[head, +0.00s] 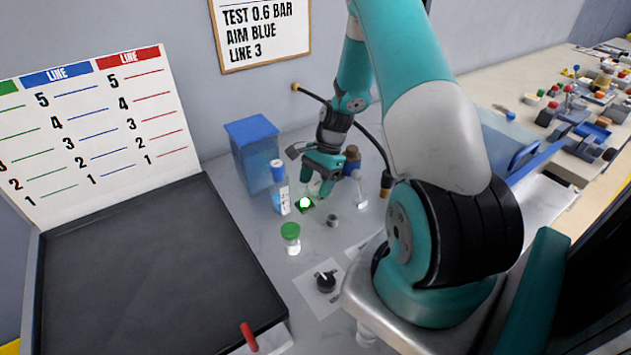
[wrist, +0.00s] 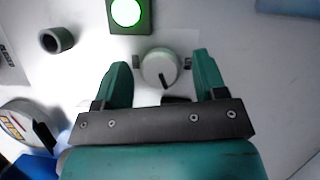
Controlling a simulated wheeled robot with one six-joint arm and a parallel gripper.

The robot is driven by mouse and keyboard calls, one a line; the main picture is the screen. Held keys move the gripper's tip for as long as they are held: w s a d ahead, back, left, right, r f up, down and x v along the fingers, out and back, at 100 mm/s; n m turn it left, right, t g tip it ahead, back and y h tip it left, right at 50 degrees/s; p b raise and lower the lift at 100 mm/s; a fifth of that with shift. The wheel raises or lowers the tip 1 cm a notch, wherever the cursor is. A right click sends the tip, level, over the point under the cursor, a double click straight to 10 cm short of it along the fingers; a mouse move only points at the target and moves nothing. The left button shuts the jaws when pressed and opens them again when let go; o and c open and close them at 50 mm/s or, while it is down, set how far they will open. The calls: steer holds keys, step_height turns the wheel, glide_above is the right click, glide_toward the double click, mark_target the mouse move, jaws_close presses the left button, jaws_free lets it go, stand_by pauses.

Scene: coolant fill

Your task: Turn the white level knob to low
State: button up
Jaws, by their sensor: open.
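The white level knob (wrist: 160,68) shows in the wrist view as a round white dial with a dark pointer line. The line points towards the bottom of the picture, slightly right. Small dark marks sit to its left and right. My gripper (wrist: 160,62) is open, with one teal finger on each side of the knob and a visible gap to it on both sides. I cannot tell the fingers' height over the knob. In the head view my gripper (head: 317,190) hangs over the bench behind the green lamp (head: 305,203), and I cannot make out the knob there.
The lit green lamp (wrist: 127,12) is close to the knob. A grey ring (wrist: 57,40) and a labelled round container (wrist: 25,125) lie left.

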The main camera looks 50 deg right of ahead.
steer(key=shift+a+f, duration=0.1)
steer(key=shift+f, duration=0.05)
steer(key=shift+c, duration=0.2)
steer(key=c, duration=0.9)
steer(key=shift+n, duration=0.3)
steer(key=n+g, duration=0.1)
steer(key=n, duration=0.1)
steer(key=n+g, duration=0.1)
steer(key=n, duration=0.2)
steer(key=shift+w+n+h+b, duration=0.15)
steer(key=shift+n+h+b, duration=0.15)
steer(key=n+g, duration=0.1)
steer(key=n, duration=0.2)
steer(key=n+g+h, duration=0.1)
steer(key=n, duration=0.2)
steer(key=shift+h+b, duration=0.3)
steer(key=shift+b, duration=0.1)
steer(key=shift+n, duration=0.3)
